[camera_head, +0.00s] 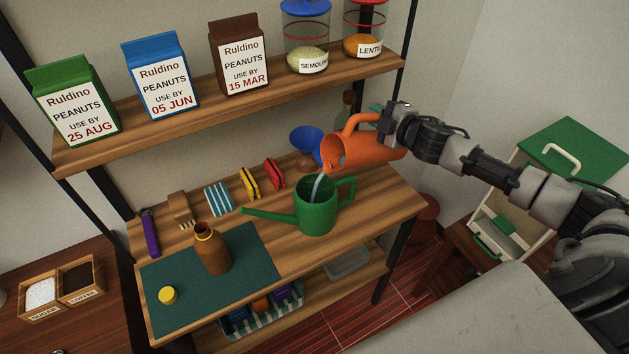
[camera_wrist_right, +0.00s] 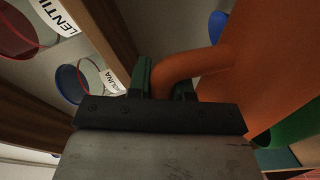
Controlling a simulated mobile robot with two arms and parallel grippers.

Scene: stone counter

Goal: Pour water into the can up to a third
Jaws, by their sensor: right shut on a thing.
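A green watering can (camera_head: 317,214) stands upright on the wooden bench top, its long spout pointing left. An orange jug (camera_head: 372,151) is held tilted above it, mouth down to the left. A pale stream of water (camera_head: 316,188) runs from the jug's lip into the can's open top. The water level inside the can is too small to tell. My right gripper (camera_head: 387,117) is shut on the jug's handle, which also shows between the fingers in the right wrist view (camera_wrist_right: 178,68). My left gripper is not in view.
A brown bottle (camera_head: 212,250) and a yellow cap (camera_head: 168,295) are on the dark green mat (camera_head: 262,248). A blue funnel (camera_head: 306,138) stands behind the can. The upper shelf (camera_head: 190,118) with cartons and jars runs behind and above.

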